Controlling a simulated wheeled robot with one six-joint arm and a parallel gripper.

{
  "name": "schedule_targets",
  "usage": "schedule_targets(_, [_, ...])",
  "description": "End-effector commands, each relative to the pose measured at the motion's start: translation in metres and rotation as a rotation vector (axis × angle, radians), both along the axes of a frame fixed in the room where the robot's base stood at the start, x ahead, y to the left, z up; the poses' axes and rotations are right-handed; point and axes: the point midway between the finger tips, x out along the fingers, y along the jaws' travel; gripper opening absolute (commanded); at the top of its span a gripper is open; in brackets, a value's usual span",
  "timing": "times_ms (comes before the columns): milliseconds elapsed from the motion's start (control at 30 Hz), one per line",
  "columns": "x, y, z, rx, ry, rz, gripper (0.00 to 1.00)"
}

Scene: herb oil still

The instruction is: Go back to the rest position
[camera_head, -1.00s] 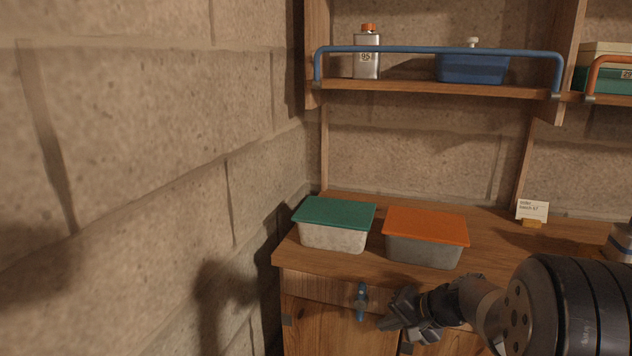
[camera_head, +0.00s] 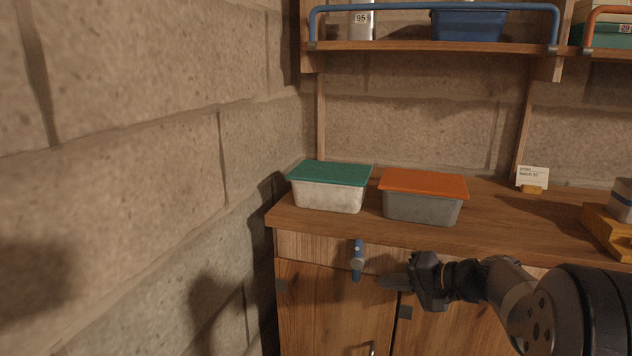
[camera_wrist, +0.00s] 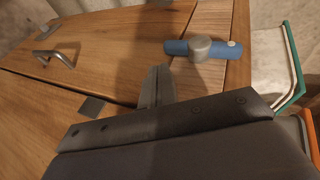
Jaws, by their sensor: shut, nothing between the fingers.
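My gripper (camera_head: 392,281) is in front of the wooden bench's cabinet, just right of a blue drawer handle (camera_head: 357,260). Its fingers are together with nothing between them. In the wrist view the shut fingers (camera_wrist: 157,84) point toward the cabinet front, and the blue handle (camera_wrist: 202,48) shows just beyond and to the right of them. A small gap seems to lie between fingers and handle. My arm reaches in from the lower right.
On the bench top (camera_head: 480,236) stand a green-lidded box (camera_head: 329,190) and an orange-lidded box (camera_head: 423,197). A small card (camera_head: 532,176) and a yellow stand (camera_head: 606,232) are farther right. A railed shelf (camera_head: 430,46) hangs above; a stone wall (camera_head: 140,150) is left.

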Motion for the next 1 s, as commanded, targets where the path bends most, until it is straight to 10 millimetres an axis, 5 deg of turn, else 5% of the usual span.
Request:
schedule_targets(500, [-0.048, -0.069, 0.031, 0.020, -0.023, 0.002, 0.00])
schedule_targets(1000, [-0.053, -0.075, 0.031, 0.020, -0.022, 0.005, 0.00])
